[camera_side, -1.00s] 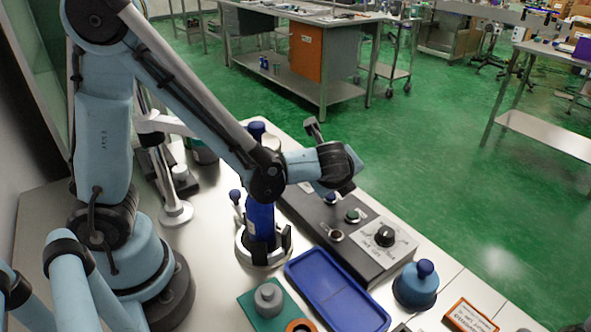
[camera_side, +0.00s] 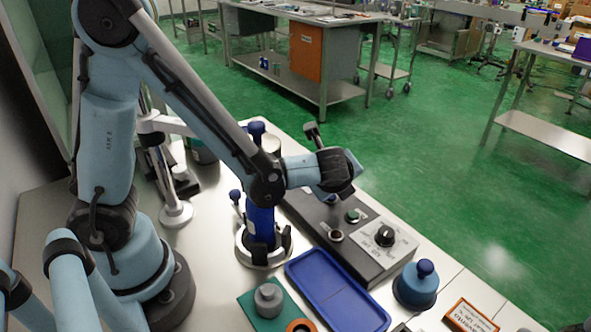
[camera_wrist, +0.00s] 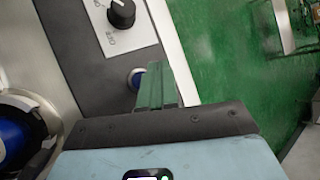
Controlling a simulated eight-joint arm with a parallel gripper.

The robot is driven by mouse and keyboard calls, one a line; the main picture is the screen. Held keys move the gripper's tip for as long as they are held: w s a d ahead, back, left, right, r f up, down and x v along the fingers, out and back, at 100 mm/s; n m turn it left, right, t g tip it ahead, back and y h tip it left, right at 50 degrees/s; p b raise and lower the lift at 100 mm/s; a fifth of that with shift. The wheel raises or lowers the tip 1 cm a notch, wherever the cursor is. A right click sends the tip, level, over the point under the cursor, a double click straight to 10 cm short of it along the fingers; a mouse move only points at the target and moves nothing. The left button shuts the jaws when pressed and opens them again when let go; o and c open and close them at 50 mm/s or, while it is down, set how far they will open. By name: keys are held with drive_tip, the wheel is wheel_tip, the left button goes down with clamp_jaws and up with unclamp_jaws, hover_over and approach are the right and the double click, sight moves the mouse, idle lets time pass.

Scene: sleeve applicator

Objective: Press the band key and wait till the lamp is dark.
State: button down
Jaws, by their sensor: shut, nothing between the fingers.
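The control box (camera_side: 365,262) is a long dark unit with a pale label plate. In the side view it carries a green key (camera_side: 352,215), a dark red round fitting in a pale ring (camera_side: 336,235), and a blue key (camera_side: 330,198) partly under my gripper. I cannot read which is the band key, or tell whether the red fitting is the lamp or lit. In the wrist view my gripper (camera_wrist: 155,84) is shut and empty, its fingers over the box beside a blue round key (camera_wrist: 137,78). Contact cannot be told.
A black knob (camera_side: 385,235) sits on the label plate. A blue tray (camera_side: 337,292) lies in front of the box. A blue-capped dome (camera_side: 415,285) stands right of it, and a blue cylinder in a holder (camera_side: 260,222) stands left. A dark lever (camera_side: 314,134) rises behind.

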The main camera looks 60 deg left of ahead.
sight(334, 197)
drive_tip(key=shift+f, duration=0.65)
idle(0.8)
drive_tip(key=shift+r, duration=0.15)
idle(0.3)
drive_tip(key=shift+r, duration=0.9)
drive_tip(key=shift+r, duration=2.5)
drive_tip(key=shift+r, duration=1.75)
